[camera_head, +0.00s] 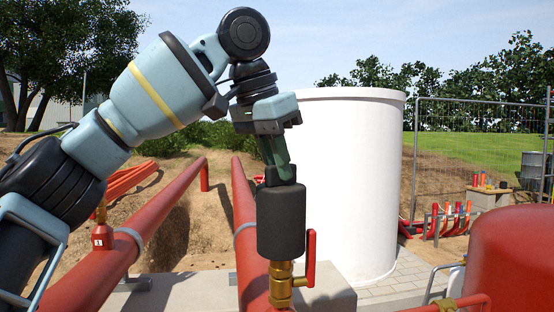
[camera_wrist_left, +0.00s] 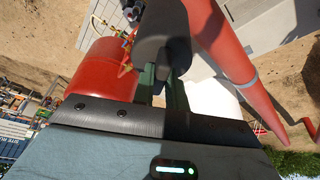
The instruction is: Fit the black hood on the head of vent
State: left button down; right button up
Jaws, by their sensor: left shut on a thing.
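The black hood (camera_head: 281,222) is a dark upright cylinder with a narrower top. My left gripper (camera_head: 277,172) is shut on that top, with its fingers pointing down. Directly below the hood is the brass vent (camera_head: 281,287) with a red lever (camera_head: 311,258), on the red pipe. The hood's lower rim meets the brass in the head view and hides the vent's head; I cannot tell how far the hood is down over it. In the left wrist view the hood (camera_wrist_left: 163,28) sits beyond the fingers (camera_wrist_left: 162,88), and the vent is hidden behind it. My right gripper is out of view.
A large white cylindrical tank (camera_head: 345,185) stands close behind and right of the hood. Red pipes (camera_head: 165,212) run along the left. A red rounded vessel (camera_head: 515,255) is at the right front. A wire fence (camera_head: 470,150) stands farther back.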

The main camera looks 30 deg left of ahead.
aim_at(276, 185)
pick_arm(q)
jog(key=shift+f, duration=0.15)
jog(key=shift+f, duration=0.3)
jog(key=shift+f, duration=1.7)
jog(key=c, duration=0.9)
grip_release()
jog(key=shift+o, duration=0.2)
jog(key=shift+r, duration=0.1)
jog(key=shift+v, duration=3.45)
jog(key=v, duration=0.7)
jog(key=shift+s+r, duration=0.2)
jog(key=shift+r, duration=0.1)
